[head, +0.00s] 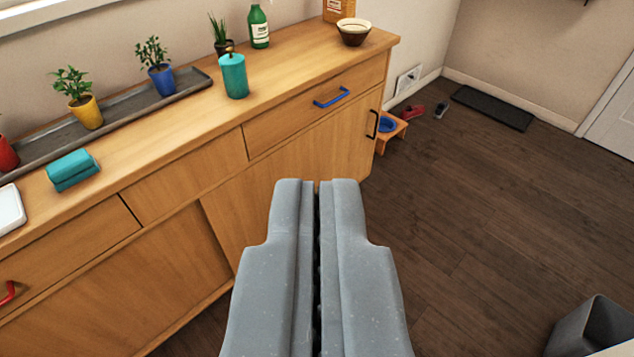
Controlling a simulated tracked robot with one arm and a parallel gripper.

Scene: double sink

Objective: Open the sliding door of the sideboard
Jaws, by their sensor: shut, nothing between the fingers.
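The wooden sideboard (190,170) runs diagonally across the left half of the head view, with drawers above and door panels below. The right door panel (290,175) has a black vertical handle (373,124) near the sideboard's right end. Another lower panel (140,275) is at the left. I see no clear gap showing the inside. My gripper (318,183) is shut and empty in the lower middle. In the picture it covers part of the sideboard's lower front and the floor. The black handle lies up and to the right of its fingertips, apart from them.
A drawer has a blue handle (331,97); a red handle (8,293) is at the left. Potted plants, bottles and a bowl (353,32) stand on top. A small wooden stand (392,131) is by the right end. A grey bin (594,327) is lower right. Floor between is clear.

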